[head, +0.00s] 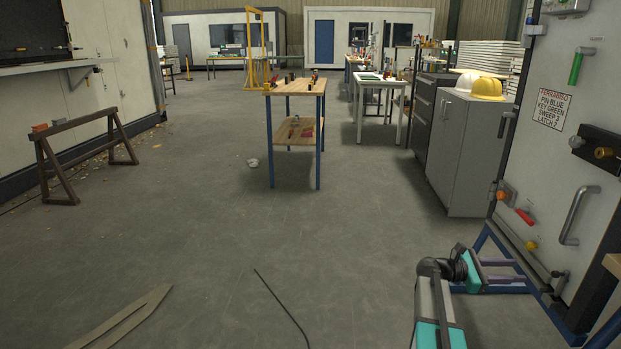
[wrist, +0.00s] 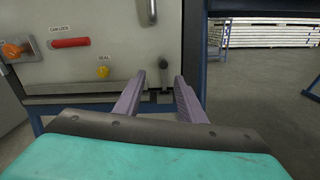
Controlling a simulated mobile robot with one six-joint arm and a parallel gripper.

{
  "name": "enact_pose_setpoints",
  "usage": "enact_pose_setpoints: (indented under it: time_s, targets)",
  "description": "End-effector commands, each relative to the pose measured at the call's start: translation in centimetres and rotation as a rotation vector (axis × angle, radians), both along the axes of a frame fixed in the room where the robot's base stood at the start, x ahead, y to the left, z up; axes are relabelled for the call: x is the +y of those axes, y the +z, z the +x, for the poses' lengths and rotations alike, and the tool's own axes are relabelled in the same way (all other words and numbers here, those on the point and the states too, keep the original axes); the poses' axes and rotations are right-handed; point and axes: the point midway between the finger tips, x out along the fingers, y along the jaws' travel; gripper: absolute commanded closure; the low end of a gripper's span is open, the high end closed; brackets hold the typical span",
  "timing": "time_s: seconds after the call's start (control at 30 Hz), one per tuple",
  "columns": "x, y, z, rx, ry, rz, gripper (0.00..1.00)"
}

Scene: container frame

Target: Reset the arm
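My gripper (head: 520,274) is at the lower right of the head view, level with the lower part of a grey panel door (head: 545,180). In the wrist view my gripper (wrist: 159,78) has two purple fingers set apart with an empty gap between them. The fingers point toward the panel's lower edge and its blue frame (wrist: 194,50), and I cannot tell the exact distance. Nothing is held. My arm is low, with its teal and grey links near the bottom edge of the head view.
The panel carries a red handle marked CAM LOCK (wrist: 70,42), a yellow knob marked SEAL (wrist: 103,72), an orange knob (wrist: 12,50), a grey bar handle (head: 577,216) and a green handle (head: 575,68). A cabinet (head: 468,150) stands beyond. A workbench (head: 295,88) stands mid-floor.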

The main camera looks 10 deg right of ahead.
Motion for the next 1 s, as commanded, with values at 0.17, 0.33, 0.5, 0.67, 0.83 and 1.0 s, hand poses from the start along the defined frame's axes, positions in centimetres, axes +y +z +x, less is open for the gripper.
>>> enact_pose_setpoints:
  time_s: [0.17,0.33,0.5,0.67,0.83,1.0]
  targets:
    - [1.5,1.0,1.6,0.011,0.029,0.006,0.63]
    - [4.3,0.8,3.6,0.046,0.076,0.025,0.63]
    - [7.8,-0.3,5.1,0.087,0.128,0.058,0.63]
    - [11.4,-2.5,5.4,0.114,0.166,0.123,0.63]
    - [15.5,-5.2,4.9,0.129,0.198,0.213,0.63]
    - [19.9,-8.3,3.5,0.115,0.213,0.320,0.63]
